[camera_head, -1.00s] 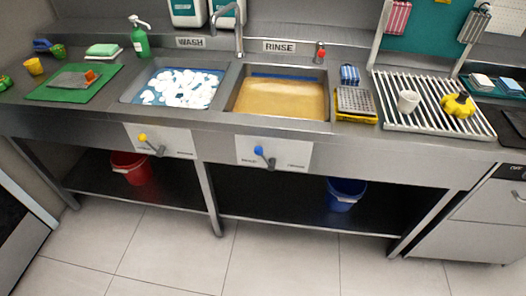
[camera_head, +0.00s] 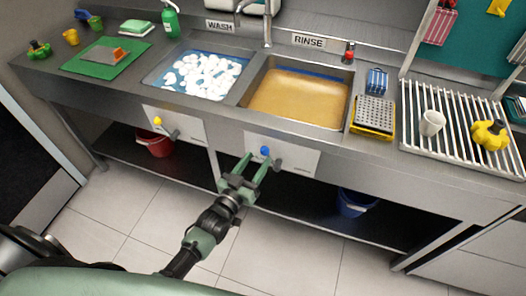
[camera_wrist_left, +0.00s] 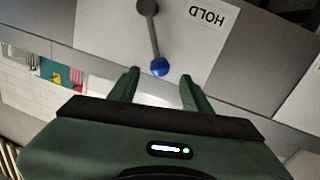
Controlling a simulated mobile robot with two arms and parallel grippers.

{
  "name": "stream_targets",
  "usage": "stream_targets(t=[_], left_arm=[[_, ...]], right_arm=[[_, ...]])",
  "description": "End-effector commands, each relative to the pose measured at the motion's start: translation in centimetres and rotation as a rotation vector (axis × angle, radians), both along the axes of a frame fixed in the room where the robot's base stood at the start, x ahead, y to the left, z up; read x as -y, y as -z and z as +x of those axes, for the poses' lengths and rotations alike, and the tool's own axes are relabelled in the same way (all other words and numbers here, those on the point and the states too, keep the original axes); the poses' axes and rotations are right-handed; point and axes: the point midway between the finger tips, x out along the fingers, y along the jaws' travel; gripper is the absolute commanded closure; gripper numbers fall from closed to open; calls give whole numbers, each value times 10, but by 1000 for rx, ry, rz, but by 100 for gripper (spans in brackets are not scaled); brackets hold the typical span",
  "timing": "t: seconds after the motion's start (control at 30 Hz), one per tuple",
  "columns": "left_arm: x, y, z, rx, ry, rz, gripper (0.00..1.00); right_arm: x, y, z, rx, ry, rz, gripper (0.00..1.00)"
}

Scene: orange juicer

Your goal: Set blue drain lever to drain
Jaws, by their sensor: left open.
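The blue drain lever (camera_head: 265,151) is on a white plate (camera_head: 300,158) on the front of the sink counter, below the RINSE basin. Its blue knob points up and left from a dark pivot. In the left wrist view, the blue knob (camera_wrist_left: 160,67) lies just beyond and between my fingertips, and a HOLD label (camera_wrist_left: 207,17) shows upside down on the plate. My left gripper (camera_head: 259,163) is open and empty in front of the lever, with its fingers on either side of the knob's line. I cannot tell whether they touch it. My right gripper is out of view.
A yellow-knobbed lever (camera_head: 158,122) is on another plate to the left. The rinse basin (camera_head: 297,92) holds brownish water; the wash basin (camera_head: 200,76) holds white foam. A red bucket (camera_head: 155,144) and a blue bucket (camera_head: 354,203) stand below. The floor in front is clear.

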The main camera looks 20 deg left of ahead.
Motion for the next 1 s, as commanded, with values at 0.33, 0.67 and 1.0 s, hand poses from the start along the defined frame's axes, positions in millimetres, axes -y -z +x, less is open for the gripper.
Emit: stream_targets(t=[0.33, 0.67, 1.0], left_arm=[[7, 0, 38, -2, 0, 0, 51], [8, 1, 39, -2, 0, 0, 68], [8, 1, 39, -3, 0, 1, 100]], right_arm=[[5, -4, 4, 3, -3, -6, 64], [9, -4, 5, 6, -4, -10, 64], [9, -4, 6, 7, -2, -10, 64]])
